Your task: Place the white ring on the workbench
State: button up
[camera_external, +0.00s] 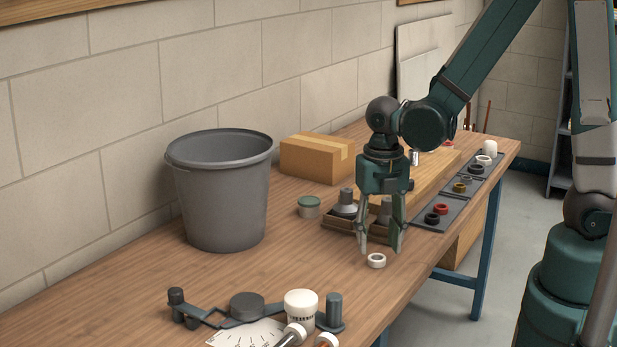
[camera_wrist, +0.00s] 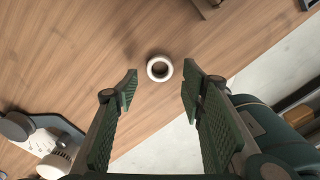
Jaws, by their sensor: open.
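The white ring (camera_external: 376,261) lies flat on the wooden workbench (camera_external: 130,265), close to its front edge. In the wrist view the white ring (camera_wrist: 159,69) sits on bare wood, just beyond and between my fingertips. My gripper (camera_external: 380,250) points down, just above and behind the ring in the external view. In the wrist view my gripper (camera_wrist: 160,82) is open, with the two green fingers wide apart and nothing between them. Neither finger appears to touch the ring.
A grey bucket (camera_external: 221,195) stands by the wall with a cardboard box (camera_external: 317,157) behind it. A wooden tray (camera_external: 341,222) with grey fittings is behind my gripper. Dark trays (camera_external: 441,222) with several rings line the right edge. A fixture (camera_external: 247,308) is in front.

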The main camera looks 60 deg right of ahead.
notch_tip(320, 180, up, 9)
jog(key=p, duration=0.1)
jog(key=shift+f, duration=0.2)
dwell(0.6)
dwell(0.4)
jog(key=s+d+r+m+t, duration=0.1)
jog(key=s+r+m+t, duration=0.2)
jog(key=r+m, duration=0.5)
jog(key=s+d+r+m+t, duration=0.1)
jog(key=s+r+m+t, duration=0.3)
jog(key=m, duration=1.5)
notch_tip(320, 180, up, 4)
jog(key=shift+d+r, duration=0.15)
